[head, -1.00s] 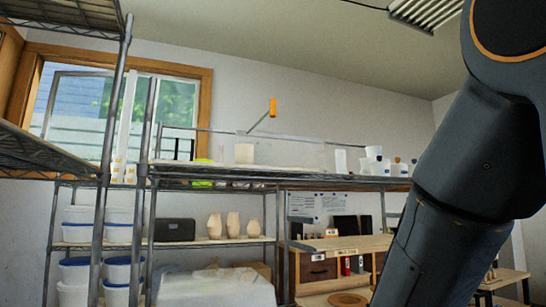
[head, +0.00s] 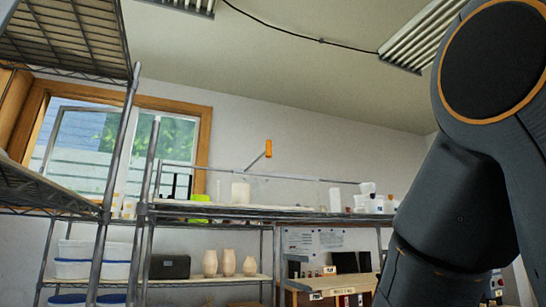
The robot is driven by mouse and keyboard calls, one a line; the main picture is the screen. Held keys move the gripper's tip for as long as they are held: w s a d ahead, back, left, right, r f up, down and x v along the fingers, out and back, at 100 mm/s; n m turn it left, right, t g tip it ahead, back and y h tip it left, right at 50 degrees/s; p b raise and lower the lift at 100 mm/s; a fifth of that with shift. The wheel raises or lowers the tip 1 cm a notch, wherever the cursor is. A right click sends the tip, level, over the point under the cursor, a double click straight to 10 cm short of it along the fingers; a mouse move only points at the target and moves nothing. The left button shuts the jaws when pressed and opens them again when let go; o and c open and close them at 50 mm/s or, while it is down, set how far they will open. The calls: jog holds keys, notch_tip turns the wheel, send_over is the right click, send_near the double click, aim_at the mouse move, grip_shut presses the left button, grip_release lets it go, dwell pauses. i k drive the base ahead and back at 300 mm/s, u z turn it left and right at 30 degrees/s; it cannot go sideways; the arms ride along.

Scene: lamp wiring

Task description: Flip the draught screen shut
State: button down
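A faint clear panel (head: 288,192), which looks like the draught screen, stands on the top shelf of the wire rack under a thin horizontal bar (head: 310,179). An orange grip (head: 268,148) on a thin slanted rod rises above the bar. I cannot tell for sure how the rod joins the panel, or whether the screen is open or shut. My gripper is out of view. Only my dark arm links show, large at the right and nearer the camera than the rack.
The rack's top shelf (head: 270,211) holds a white cylinder (head: 240,192) and several white containers at its right. Wooden vases (head: 228,263) and a dark box (head: 169,267) stand below. A metal post (head: 121,150) and upper wire shelf (head: 65,35) stand close at left.

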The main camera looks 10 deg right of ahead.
aim_at(268, 151)
jog(key=u, duration=0.5)
jog(key=k, duration=1.2)
jog(key=z, duration=0.3)
jog(key=i, duration=0.75)
jog(key=z, duration=0.45)
jog(key=i, duration=1.05)
jog(key=u, duration=0.55)
